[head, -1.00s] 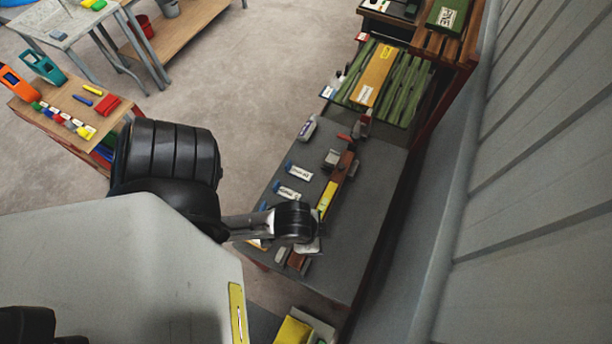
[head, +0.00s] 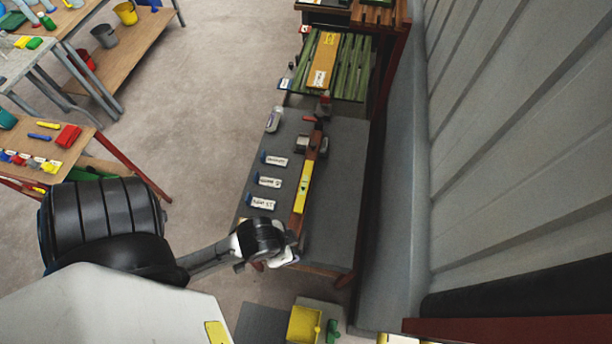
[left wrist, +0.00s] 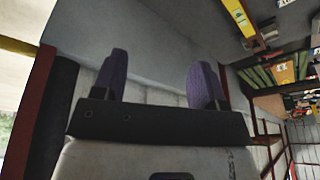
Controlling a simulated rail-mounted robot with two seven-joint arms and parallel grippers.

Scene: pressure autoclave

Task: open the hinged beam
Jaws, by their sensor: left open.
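The hinged beam (head: 303,187) looks like a long brown bar with a yellow strip. It lies lengthwise along the grey bench top, with metal fittings near its far end. My left wrist covers part of its near end. My left gripper (head: 283,257) is at the bench's near edge, beside that end; its fingertips are not clear in the head view. In the left wrist view the two purple fingers (left wrist: 158,80) are apart with nothing between them. A yellow-and-brown bar, likely the beam (left wrist: 240,20), shows at the top right there, away from the fingers. My right gripper is not in view.
The grey bench (head: 342,165) carries several labelled blocks (head: 270,182) left of the beam. A green slatted rack (head: 350,68) with an orange box stands behind. A corrugated wall (head: 490,140) closes the right side. A yellow block (head: 303,324) is in front. Open floor lies left.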

